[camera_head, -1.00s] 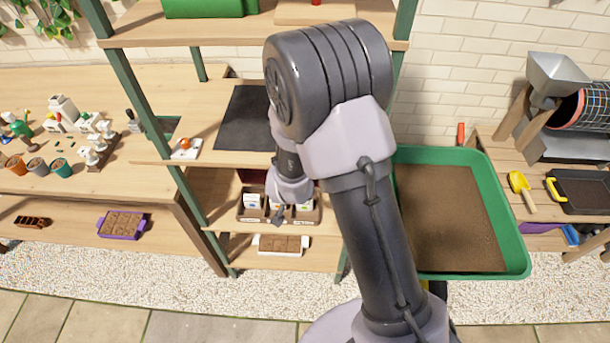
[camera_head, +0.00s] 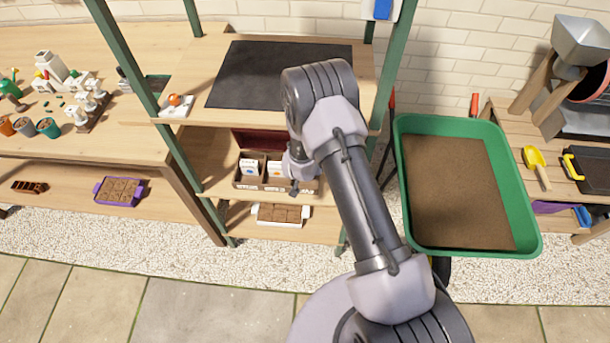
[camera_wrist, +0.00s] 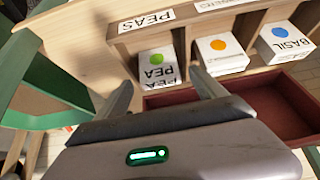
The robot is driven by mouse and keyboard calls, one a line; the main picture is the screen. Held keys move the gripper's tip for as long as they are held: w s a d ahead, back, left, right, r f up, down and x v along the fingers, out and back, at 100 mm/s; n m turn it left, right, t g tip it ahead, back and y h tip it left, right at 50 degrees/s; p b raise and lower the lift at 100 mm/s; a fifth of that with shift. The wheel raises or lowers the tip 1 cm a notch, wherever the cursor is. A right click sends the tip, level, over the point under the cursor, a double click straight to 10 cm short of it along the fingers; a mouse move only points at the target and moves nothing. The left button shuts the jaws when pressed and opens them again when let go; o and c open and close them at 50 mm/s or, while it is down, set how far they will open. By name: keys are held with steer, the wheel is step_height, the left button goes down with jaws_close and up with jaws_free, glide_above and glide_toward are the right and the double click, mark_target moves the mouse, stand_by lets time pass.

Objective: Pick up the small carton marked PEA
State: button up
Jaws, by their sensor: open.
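The small white carton marked PEA (camera_wrist: 157,65), with a green dot, stands in a compartment of the wooden divided tray (camera_wrist: 185,28), by a PEAS label. In the head view my arm seems to hide this carton. My gripper (camera_wrist: 162,80) is open, its two fingers pointing toward the carton. In the wrist view the carton shows between the fingertips; I see no contact, and the remaining depth is hard to tell. My gripper also shows small at the tray in the head view (camera_head: 295,188).
Beside it are an orange-dot carton (camera_wrist: 220,52) and a blue-dot BASIL carton (camera_wrist: 286,42). A dark red box (camera_wrist: 290,122) lies against the tray. A shelf board with a black mat (camera_head: 280,75) is above, and green posts (camera_head: 140,75) flank the shelf.

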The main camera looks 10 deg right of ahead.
steer(key=shift+w+d+f, duration=0.1)
steer(key=shift+w+f, duration=0.25)
steer(key=shift+f, duration=0.15)
steer(key=shift+r, duration=0.1)
steer(key=c, duration=1.5)
